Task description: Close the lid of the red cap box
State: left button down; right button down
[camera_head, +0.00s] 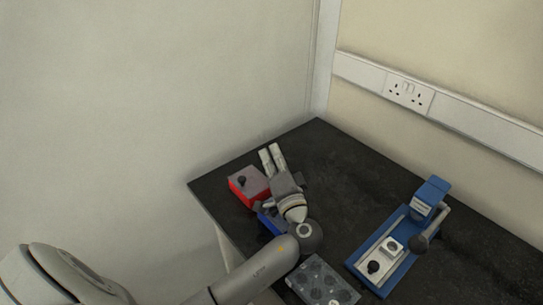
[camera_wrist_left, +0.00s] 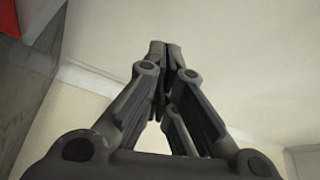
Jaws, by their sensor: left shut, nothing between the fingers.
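The red cap box (camera_head: 237,192) stands near the left edge of the dark table in the head view. A grey lid (camera_head: 254,181) with a dark knob lies flat over its top. A red corner (camera_wrist_left: 12,17) shows at the top left of the left wrist view. My left gripper (camera_head: 271,155) is just right of the red box, with its fingers pointing to the back of the table. Its fingertips (camera_wrist_left: 166,46) meet in the left wrist view, with nothing between them. My right gripper is in neither view.
A blue box (camera_head: 270,222) is partly hidden under my left wrist. A grey tray with round wells (camera_head: 318,280) lies at the front. A blue press-like device (camera_head: 405,238) with a lever stands to the right. The table's back corner (camera_head: 318,130) is clear.

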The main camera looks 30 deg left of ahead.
pick_arm(q)
notch_tip(320, 180, up, 10)
dwell(0.5)
